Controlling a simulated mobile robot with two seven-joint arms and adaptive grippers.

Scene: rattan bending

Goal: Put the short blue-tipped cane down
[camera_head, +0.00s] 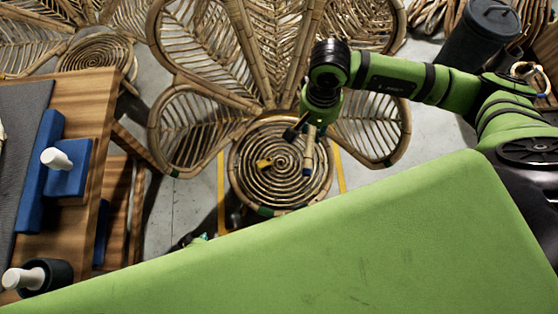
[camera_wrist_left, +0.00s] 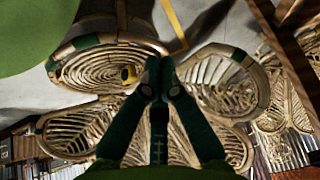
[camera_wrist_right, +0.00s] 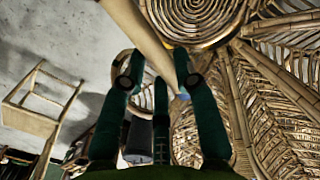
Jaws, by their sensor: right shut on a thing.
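The short cane (camera_head: 310,148) is pale tan with a blue tip (camera_head: 308,166) at its lower end in the head view. My right gripper (camera_head: 303,129) is shut on it, over the woven spiral seat (camera_head: 240,180) of a rattan chair. In the right wrist view the cane (camera_wrist_right: 150,35) runs diagonally between the fingers (camera_wrist_right: 158,66), with a bit of blue (camera_wrist_right: 183,96) by the right finger. I cannot tell whether the cane touches the seat. My left gripper (camera_wrist_left: 158,66) has its fingertips together, with nothing seen between them.
A small yellow piece (camera_head: 264,163) shows on the seat. The large leaf-shaped chair back (camera_head: 200,50) rises behind. A wooden bench (camera_head: 95,120) with blue blocks (camera_head: 72,180) stands at left. A green surface (camera_head: 350,250) fills the foreground. A dark bin (camera_head: 478,35) stands at back right.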

